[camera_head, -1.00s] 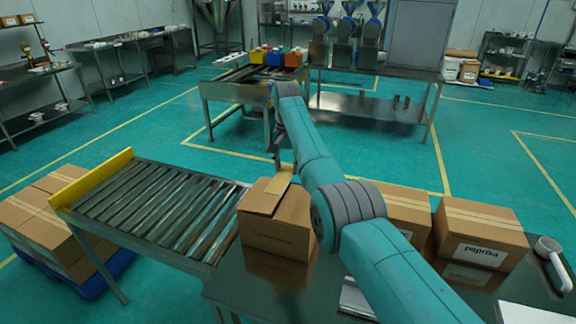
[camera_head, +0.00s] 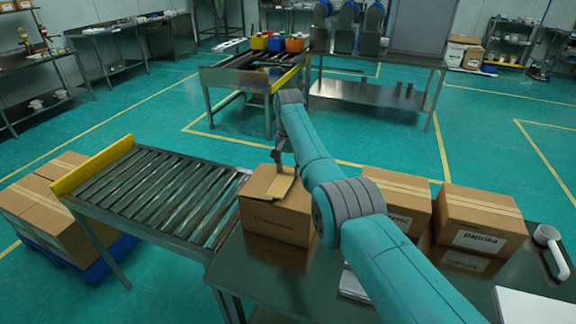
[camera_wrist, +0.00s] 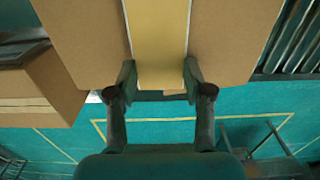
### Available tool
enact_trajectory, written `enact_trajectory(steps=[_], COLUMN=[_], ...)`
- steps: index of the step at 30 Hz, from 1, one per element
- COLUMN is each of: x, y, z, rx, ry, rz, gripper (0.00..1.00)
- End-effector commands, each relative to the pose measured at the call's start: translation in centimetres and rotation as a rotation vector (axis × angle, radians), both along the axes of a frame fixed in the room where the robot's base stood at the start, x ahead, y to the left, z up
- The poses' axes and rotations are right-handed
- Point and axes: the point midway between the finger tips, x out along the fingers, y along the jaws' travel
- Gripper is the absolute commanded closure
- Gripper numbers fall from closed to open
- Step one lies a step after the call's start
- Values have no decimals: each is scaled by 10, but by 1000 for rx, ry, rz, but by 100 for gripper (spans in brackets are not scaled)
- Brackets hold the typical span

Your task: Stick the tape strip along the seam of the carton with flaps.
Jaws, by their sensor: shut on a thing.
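The carton with flaps (camera_head: 272,217) stands on the dark table, its top flaps lying shut. The tape strip (camera_wrist: 158,40) is a flat yellowish-tan band held between the fingers of my gripper (camera_wrist: 158,88). In the wrist view it runs lengthwise over the middle of the carton top (camera_wrist: 85,45), with brown cardboard on both sides. In the head view the strip (camera_head: 275,188) lies over the right part of the carton top, below my gripper (camera_head: 284,170). I cannot tell whether the strip touches the cardboard. The seam is hidden under it.
A roller conveyor (camera_head: 160,195) with a yellow end plate adjoins on the left. Two taped cartons, one a paprika carton (camera_head: 478,222), stand to the right behind my arm. Stacked cartons (camera_head: 45,205) sit far left.

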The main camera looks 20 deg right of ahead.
Motion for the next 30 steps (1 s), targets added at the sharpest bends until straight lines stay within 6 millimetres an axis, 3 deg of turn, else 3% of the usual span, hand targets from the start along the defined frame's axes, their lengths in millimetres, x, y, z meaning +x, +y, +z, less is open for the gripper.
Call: enact_trajectory(steps=[21,22,25,30], x=[0,0,0,0], y=[0,0,0,0], z=[1,1,1,1], rx=[0,0,0,0], ry=[0,0,0,0], rz=[0,0,0,0], gripper=[60,44,20,20])
